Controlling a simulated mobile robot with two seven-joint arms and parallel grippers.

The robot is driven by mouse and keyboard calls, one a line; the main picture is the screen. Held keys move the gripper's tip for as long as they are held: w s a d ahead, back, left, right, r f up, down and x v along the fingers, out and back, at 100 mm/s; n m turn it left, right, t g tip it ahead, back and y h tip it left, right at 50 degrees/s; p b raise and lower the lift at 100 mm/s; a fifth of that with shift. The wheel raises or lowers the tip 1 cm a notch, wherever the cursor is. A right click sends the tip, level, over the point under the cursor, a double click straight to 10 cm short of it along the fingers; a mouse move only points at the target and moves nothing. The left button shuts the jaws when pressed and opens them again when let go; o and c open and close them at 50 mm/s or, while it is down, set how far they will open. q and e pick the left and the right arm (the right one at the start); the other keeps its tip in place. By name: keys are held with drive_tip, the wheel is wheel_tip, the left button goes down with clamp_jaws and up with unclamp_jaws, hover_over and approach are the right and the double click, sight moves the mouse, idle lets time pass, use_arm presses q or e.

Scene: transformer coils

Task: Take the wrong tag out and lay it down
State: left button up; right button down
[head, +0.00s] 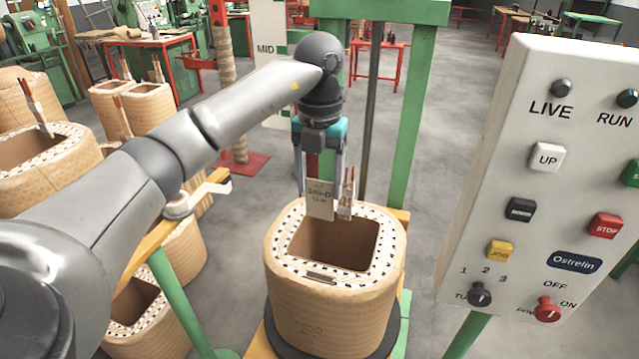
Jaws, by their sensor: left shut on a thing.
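My left gripper (320,178) points down above the far rim of the wrapped coil (330,305) in the middle. It is shut on a tan tag (320,199) with dark writing, only partly readable. The tag hangs upright at the coil's far rim; I cannot tell whether its lower edge touches the coil. Thin leads (347,194) with reddish tips stand up just right of the tag. A small flat piece (320,277) lies on the coil's near rim. My right gripper is not in view.
A control panel (545,190) with buttons and knobs stands close on the right. A green frame (410,110) rises behind the coil. Other wrapped coils (45,160) stand at the left. Red-legged benches (378,62) are farther back. Grey floor lies open between the coil and the panel.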

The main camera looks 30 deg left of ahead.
use_arm(q)
drive_tip(key=shift+r+p, duration=1.65)
drive_tip(key=shift+r, duration=0.4)
drive_tip(key=shift+f, duration=0.1)
